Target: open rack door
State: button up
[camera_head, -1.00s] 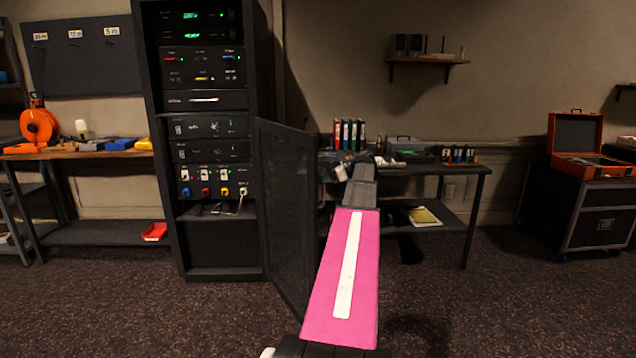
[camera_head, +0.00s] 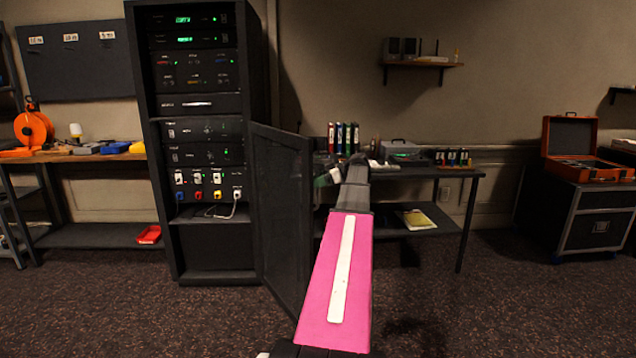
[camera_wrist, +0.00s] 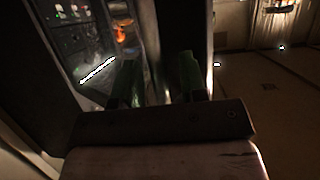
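The rack (camera_head: 215,240) is a tall black cabinet of audio units. Its dark mesh door (camera_head: 283,215) is hinged at the rack's right side and stands well open, swung out towards me, so the units show freely. My gripper (camera_head: 336,176) is just right of the door's upper free edge, small and dark at the end of my pink arm. In the wrist view, the two dark green fingers (camera_wrist: 158,82) are apart, with a dark upright panel, likely the door (camera_wrist: 180,25), between and beyond them. Whether they touch it cannot be told.
A workbench (camera_head: 450,172) with binders and cases stands behind my arm. Another bench (camera_head: 90,155) with an orange reel is left of the rack. An orange case (camera_head: 570,145) sits open on a black trunk at right. Carpet in front of the rack is clear.

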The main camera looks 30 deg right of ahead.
jog(key=v, duration=1)
jog(key=shift+s+d, duration=0.25)
jog(key=shift+d, duration=0.05)
